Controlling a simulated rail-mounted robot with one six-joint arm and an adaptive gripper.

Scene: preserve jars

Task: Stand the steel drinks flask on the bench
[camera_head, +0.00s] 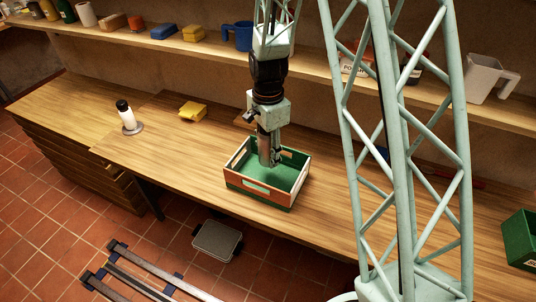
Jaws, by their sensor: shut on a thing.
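The steel drinks flask (264,154) looks like a grey metallic cylinder, upright, under my gripper (269,136). My gripper points down and is shut on it. The flask's lower end is inside or just above a crate (252,190) with a green interior and orange-brown sides; I cannot tell whether it touches the crate floor. The fingers partly hide the flask. The crate stands on the wooden bench (180,150), near its front edge.
A white bottle with a black cap (126,113) stands on a grey disc at the left. Bare bench lies between bottle and crate. A shelf (215,48) with several items runs behind. A green box (520,240) sits far right.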

